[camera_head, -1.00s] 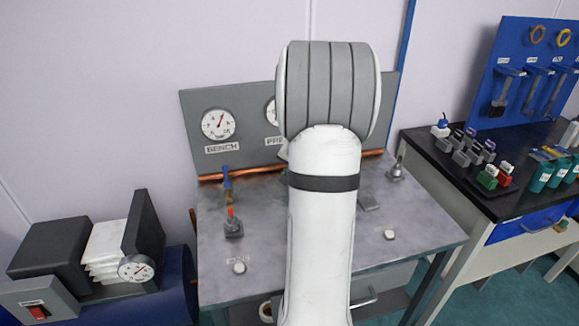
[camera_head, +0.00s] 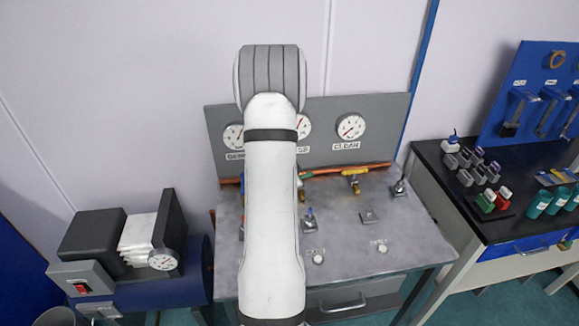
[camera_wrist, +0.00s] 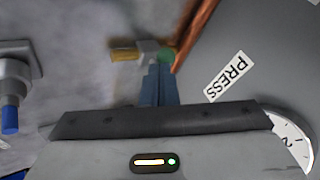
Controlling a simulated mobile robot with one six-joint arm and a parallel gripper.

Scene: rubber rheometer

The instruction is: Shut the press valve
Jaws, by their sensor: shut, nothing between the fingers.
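The press valve (camera_wrist: 126,54) shows in the wrist view as a brass fitting with a grey body and a small green part (camera_wrist: 166,56) beside the copper pipe (camera_wrist: 196,32). The PRESS label (camera_wrist: 230,76) is to its right. My gripper (camera_wrist: 159,72) is shut and empty, its bluish fingertips right at the green part. I cannot tell whether they touch it. The handle's full angle is unclear.
The grey gauge panel (camera_head: 385,125) rises behind. The black-topped table (camera_head: 440,160) is at right.

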